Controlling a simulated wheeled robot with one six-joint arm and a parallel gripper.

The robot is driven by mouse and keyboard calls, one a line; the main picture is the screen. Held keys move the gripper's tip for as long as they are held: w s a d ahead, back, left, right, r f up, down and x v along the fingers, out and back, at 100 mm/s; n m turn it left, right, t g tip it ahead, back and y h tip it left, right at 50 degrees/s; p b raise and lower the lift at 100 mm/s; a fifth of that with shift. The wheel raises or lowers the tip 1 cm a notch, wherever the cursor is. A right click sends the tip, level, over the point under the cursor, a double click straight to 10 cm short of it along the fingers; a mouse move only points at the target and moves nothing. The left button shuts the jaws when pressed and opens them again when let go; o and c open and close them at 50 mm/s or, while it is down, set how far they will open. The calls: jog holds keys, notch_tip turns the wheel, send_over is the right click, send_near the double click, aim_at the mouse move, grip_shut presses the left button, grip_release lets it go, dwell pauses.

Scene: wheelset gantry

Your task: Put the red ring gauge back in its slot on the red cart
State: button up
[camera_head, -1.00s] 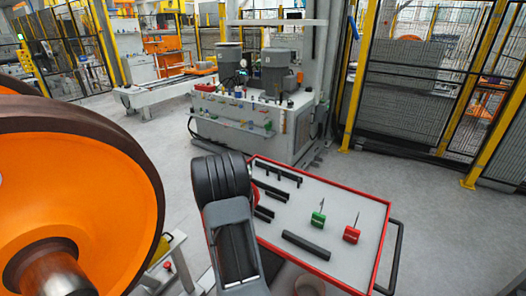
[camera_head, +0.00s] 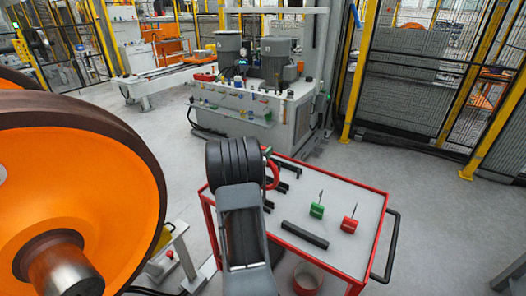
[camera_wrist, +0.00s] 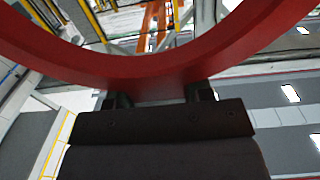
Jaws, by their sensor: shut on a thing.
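The red ring gauge (camera_wrist: 150,66) is a large, thick red ring that fills the upper part of the wrist view. My gripper (camera_wrist: 160,97) is shut on its near rim. In the head view my black wrist hides the gripper, and only part of the ring (camera_head: 274,174) shows to its right, over the cart's far left part. The red cart (camera_head: 345,193) has a pale top with a red rim. Black slotted bars (camera_head: 283,187) stand on its left part, partly hidden by my arm. I cannot tell which slot is the ring's.
A green gauge (camera_head: 317,210) and a red gauge (camera_head: 349,225) stand on the cart top, near a long black bar (camera_head: 305,235). A black handle (camera_head: 392,247) is at the cart's right. A large orange wheel (camera_head: 85,185) fills the left. A grey machine (camera_head: 255,110) stands behind.

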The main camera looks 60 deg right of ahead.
jog(key=shift+f+b, duration=2.45)
jog(key=shift+f, duration=0.45)
jog(key=shift+f+b, duration=2.85)
jog(key=o, duration=1)
jog(key=shift+o, duration=0.2)
jog(key=shift+a, duration=0.1)
jog(key=a+b, duration=0.2)
jog(key=a, duration=1.1)
jog(key=shift+w+a, duration=0.15)
jog(key=shift+a, duration=0.2)
